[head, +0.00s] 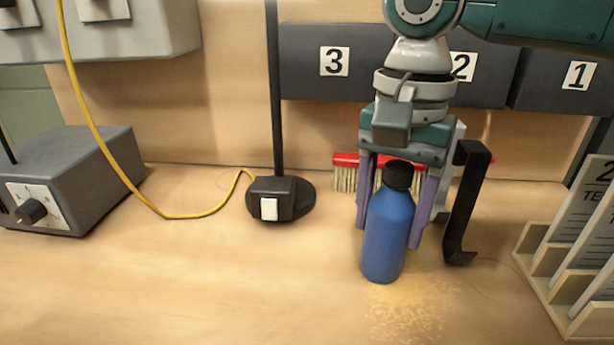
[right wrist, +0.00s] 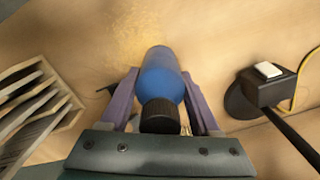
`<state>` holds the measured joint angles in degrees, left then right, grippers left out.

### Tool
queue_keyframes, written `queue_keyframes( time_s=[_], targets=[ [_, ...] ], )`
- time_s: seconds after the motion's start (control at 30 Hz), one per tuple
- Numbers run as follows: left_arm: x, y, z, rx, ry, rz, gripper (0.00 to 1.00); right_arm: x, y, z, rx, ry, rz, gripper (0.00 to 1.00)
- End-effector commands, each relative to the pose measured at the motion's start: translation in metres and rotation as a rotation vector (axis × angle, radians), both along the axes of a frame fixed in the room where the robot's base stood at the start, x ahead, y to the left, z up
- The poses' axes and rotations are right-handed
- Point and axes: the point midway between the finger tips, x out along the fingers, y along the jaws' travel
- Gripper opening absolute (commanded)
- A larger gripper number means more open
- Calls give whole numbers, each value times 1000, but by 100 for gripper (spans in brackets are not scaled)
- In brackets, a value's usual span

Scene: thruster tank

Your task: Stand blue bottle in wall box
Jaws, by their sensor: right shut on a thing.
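The blue bottle (head: 387,236) with a black cap is upright, in the middle right of the head view. My right gripper (head: 390,225) comes down from above and is shut on the bottle, with a purple finger on either side. In the right wrist view the bottle (right wrist: 158,85) is between the two fingers of the gripper (right wrist: 160,105), cap towards the camera. I cannot tell if its base touches the table. Dark wall boxes numbered 3 (head: 305,75), 2 (head: 490,88) and 1 (head: 555,90) hang on the back wall; my arm partly hides box 2. My left gripper is not in view.
A red brush (head: 345,172) lies behind the bottle. A black bracket (head: 463,205) stands just right of the gripper. A lamp base with a white switch (head: 282,198), a yellow cable (head: 125,180) and a grey dial box (head: 70,175) are left. A wooden rack (head: 545,275) is right. Crumbs (head: 410,310) lie in front.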

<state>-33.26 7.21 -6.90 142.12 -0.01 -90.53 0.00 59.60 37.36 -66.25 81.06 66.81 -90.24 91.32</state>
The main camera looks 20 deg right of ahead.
Motion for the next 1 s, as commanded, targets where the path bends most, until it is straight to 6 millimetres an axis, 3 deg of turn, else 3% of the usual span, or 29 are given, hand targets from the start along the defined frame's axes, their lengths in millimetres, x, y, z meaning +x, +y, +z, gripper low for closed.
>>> queue_keyframes(
  time_s=[0.17,0.2,0.43,0.77,1.0],
  targets=[
    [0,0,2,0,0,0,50,0,1,-1,1,0,0,0],
    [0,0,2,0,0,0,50,0,1,-2,1,1,0,64],
    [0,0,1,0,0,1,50,0,0,-2,1,1,0,90],
    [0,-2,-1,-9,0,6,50,1,0,0,0,-1,0,93],
    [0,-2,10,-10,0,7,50,2,0,44,3,-4,-1,93]
  ],
)
